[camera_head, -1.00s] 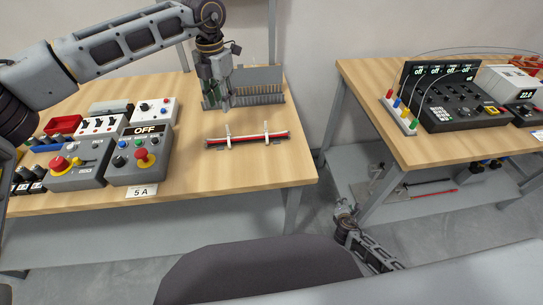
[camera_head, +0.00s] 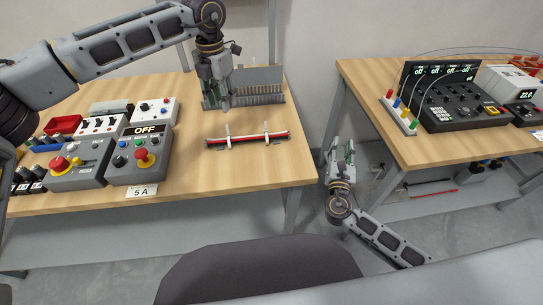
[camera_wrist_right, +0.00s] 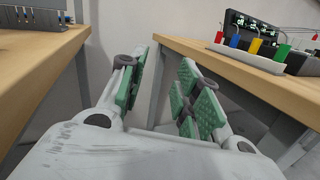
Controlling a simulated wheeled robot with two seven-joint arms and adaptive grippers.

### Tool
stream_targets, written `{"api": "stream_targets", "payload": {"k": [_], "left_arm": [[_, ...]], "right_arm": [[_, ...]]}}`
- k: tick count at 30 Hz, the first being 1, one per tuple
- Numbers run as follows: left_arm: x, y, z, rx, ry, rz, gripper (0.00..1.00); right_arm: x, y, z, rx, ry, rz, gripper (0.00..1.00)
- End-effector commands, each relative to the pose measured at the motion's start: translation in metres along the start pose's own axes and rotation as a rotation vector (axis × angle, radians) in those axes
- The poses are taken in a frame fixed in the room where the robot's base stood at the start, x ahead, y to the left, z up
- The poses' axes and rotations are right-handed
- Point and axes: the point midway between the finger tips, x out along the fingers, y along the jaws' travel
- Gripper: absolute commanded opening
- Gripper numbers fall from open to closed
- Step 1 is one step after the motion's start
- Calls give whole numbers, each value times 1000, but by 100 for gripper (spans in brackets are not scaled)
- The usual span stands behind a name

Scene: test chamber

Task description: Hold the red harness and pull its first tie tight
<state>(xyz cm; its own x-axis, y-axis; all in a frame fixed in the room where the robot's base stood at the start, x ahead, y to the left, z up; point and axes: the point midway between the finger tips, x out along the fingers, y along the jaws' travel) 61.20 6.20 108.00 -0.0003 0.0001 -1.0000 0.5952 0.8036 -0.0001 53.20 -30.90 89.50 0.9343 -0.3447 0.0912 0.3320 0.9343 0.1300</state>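The red harness (camera_head: 240,140) lies on the left table, a red, white and dark bundle running left to right. Two white ties stand up from it: the left tie (camera_head: 228,133) and the right tie (camera_head: 266,131). My left gripper (camera_head: 217,104) points down behind the harness's left end, in front of the grey comb-like rack; it is apart from the harness, and its fingers are too small to judge. My right gripper (camera_head: 341,152) is between the two tables, right of the harness. The right wrist view shows its green-padded fingers (camera_wrist_right: 158,95) apart with nothing between them.
Control boxes, one marked OFF (camera_head: 142,150), fill the left table's left side. The grey rack (camera_head: 258,86) stands behind the harness. The right table (camera_head: 400,145) carries a black panel and coloured plugs (camera_head: 402,113). Bare wood lies in front of the harness.

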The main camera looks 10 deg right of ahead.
Motion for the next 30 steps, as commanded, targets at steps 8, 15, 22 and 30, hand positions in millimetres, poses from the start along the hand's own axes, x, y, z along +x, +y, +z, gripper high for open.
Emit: {"api": "stream_targets", "payload": {"k": [8, 15, 22, 30], "left_arm": [[0, 0, 0, 0, 0, 0, 36], [0, 0, 0, 0, 0, 0, 36], [0, 0, 0, 0, 0, 0, 36], [0, 0, 0, 0, 0, 0, 36]], "right_arm": [[-18, 28, 72, -97, -157, 41, 33], [-46, 66, 85, -154, -152, 89, 33], [-82, 120, 72, -191, -62, 179, 33], [-113, 181, 58, -154, 48, 279, 33]]}}
